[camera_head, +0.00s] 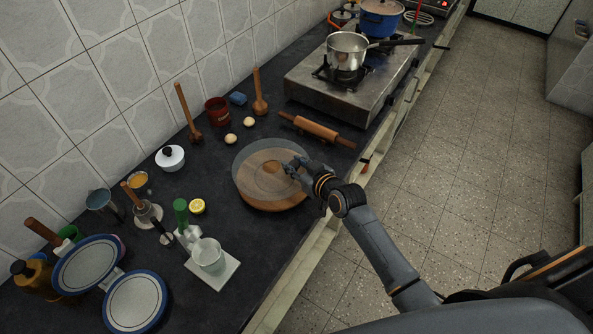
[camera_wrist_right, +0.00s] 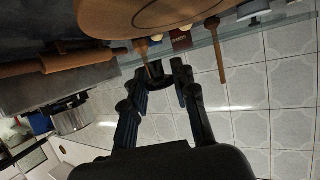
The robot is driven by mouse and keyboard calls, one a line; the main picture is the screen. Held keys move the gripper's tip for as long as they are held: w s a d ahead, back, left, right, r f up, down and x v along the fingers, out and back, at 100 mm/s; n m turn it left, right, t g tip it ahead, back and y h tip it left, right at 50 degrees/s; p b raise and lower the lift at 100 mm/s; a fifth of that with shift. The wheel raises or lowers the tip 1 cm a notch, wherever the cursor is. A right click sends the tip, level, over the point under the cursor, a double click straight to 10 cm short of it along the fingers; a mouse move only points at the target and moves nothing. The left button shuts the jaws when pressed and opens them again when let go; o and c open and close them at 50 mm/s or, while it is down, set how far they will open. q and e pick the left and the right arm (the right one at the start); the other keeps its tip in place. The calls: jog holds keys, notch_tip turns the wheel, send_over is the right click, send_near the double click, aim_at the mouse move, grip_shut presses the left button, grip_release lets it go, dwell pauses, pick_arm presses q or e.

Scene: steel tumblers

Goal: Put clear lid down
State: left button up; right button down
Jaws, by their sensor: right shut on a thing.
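The clear lid (camera_head: 243,163) is a see-through round piece over a round wooden board (camera_head: 270,205) on the dark counter. The board shows through the lid. I cannot tell whether the lid's rim touches the board or hangs just above it. My right gripper (camera_head: 290,166) reaches in from the right and is shut on the lid near its right side; the exact contact is hard to see. In the right wrist view my right gripper (camera_wrist_right: 162,72) shows its fingers below the wooden board (camera_wrist_right: 165,14). My left gripper is not in view.
A rolling pin (camera_head: 318,131) lies behind the board, with small round pieces (camera_head: 231,138) and a red can (camera_head: 217,110) further back. A lemon half (camera_head: 197,206) and a white stand (camera_head: 214,268) are at the left. The counter's front edge is close on the right.

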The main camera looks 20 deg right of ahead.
aim_at(297, 170)
jog(key=f, duration=0.3)
jog(key=shift+w+d+f, duration=0.25)
jog(key=shift+w+d, duration=0.05)
jog(key=shift+d, duration=0.1)
jog(key=shift+f, duration=0.15)
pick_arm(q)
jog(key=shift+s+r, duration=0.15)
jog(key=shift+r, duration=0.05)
pick_arm(e)
jog(key=shift+s, duration=0.1)
jog(key=c, duration=1.5)
grip_release()
jog(key=shift+f, duration=0.2)
jog(key=o, duration=0.4)
jog(key=shift+o, duration=0.2)
jog(key=shift+r, duration=0.1)
